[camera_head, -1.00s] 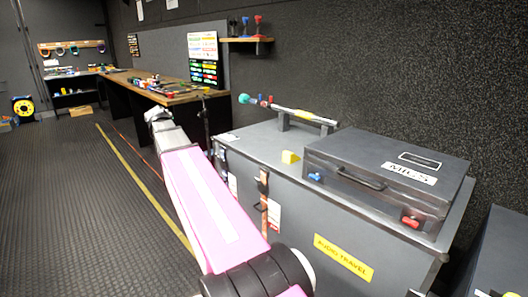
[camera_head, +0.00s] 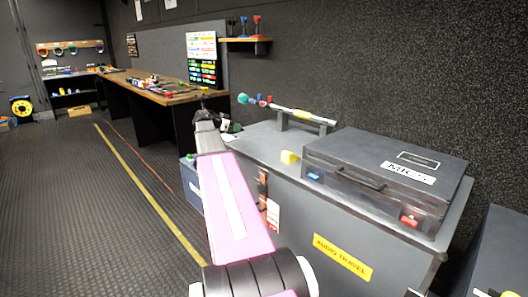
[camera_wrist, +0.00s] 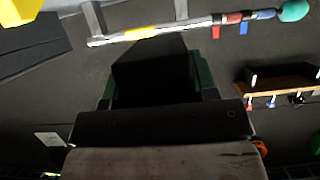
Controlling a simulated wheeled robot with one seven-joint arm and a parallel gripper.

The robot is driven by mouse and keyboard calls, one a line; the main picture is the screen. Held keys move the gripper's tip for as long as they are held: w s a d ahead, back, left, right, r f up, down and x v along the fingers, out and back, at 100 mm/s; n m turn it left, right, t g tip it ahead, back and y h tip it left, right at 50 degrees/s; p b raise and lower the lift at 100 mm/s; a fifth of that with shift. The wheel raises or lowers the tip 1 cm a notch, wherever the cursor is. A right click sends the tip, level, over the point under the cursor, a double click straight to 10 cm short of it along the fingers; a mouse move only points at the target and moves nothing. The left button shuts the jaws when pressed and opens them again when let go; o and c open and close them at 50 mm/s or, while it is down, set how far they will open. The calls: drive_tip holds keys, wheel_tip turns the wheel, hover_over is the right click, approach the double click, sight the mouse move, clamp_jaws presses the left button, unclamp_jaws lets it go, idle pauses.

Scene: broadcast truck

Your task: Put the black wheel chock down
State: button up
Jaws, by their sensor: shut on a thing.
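The black wheel chock (camera_wrist: 150,72) is a dark wedge-like block in the middle of the wrist view. My gripper (camera_wrist: 155,85) is shut on it, with a green-edged finger on each side. In the head view my gripper (camera_head: 229,125) is small and dark, over the far left end of the grey case top (camera_head: 258,145). The chock is hard to make out there. Whether it touches the case top cannot be told.
A pole with coloured bands (camera_head: 300,114) lies on stands along the wall side of the case. A yellow block (camera_head: 289,157) and a black MICS case (camera_head: 400,165) sit on the same top. A workbench (camera_head: 165,92) stands beyond. Case top between gripper and yellow block looks clear.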

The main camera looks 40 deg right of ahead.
drive_tip(key=shift+s+d+m+g, duration=0.25)
drive_tip(key=shift+s+d+g, duration=0.05)
drive_tip(key=shift+d, duration=0.25)
drive_tip(key=shift+s+d+m+g, duration=0.25)
drive_tip(key=shift+s+d+g, duration=0.05)
drive_tip(key=shift+d, duration=0.2)
hover_over(262, 151)
drive_tip(key=f, duration=0.7)
drive_tip(key=shift+w+d, duration=0.2)
drive_tip(key=shift+w, duration=0.05)
drive_tip(key=shift+f, duration=1.8)
drive_tip(key=shift+f, duration=0.15)
drive_tip(key=o, duration=1)
drive_tip(key=shift+c, duration=0.2)
drive_tip(key=shift+a, duration=0.1)
